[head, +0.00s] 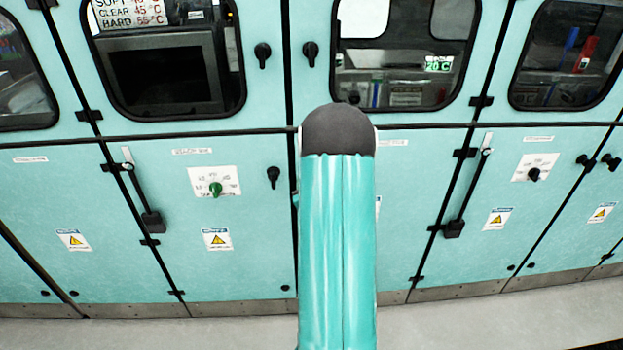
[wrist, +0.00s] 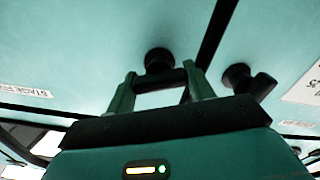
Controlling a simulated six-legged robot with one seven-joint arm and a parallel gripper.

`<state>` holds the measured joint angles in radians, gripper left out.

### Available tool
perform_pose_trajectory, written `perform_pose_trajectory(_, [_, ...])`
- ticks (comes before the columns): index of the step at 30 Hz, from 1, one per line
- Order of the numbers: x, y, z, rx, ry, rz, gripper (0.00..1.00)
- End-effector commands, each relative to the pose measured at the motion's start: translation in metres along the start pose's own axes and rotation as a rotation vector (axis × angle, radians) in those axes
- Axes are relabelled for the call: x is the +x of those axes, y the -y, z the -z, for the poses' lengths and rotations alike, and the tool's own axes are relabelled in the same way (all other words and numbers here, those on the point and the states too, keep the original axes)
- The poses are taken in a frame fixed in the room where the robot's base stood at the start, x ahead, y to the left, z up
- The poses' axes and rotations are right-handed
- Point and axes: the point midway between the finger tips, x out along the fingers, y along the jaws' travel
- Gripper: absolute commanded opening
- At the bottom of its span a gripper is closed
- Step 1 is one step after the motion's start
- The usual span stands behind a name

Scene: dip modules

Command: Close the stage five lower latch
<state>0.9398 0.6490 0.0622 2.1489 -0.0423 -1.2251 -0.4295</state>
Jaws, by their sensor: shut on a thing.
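In the wrist view, the two green fingers of my gripper (wrist: 160,92) stand on either side of a black latch (wrist: 158,62) on the teal cabinet door. The latch has a round knob with a dark handle lying roughly crosswise between the fingers, and my gripper is shut on it. A label (wrist: 25,90) reading "STAGE FI", its end unclear, is on the same panel at left. In the head view, my arm hides the gripper and this latch.
A second black latch (wrist: 245,80) sits right of the gripper, across a dark door seam (wrist: 212,35). In the head view, a lower latch (head: 273,177) shows left of my arm, with two upper latches (head: 262,55) (head: 310,53) above. Floor (head: 200,330) shows in front of the cabinets.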

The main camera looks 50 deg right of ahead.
Motion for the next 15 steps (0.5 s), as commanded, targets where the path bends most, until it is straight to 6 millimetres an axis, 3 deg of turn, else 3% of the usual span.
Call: perform_pose_trajectory(15, [0.0004, 0.0038, 0.0012, -0.494, -0.004, 0.003, 0.30])
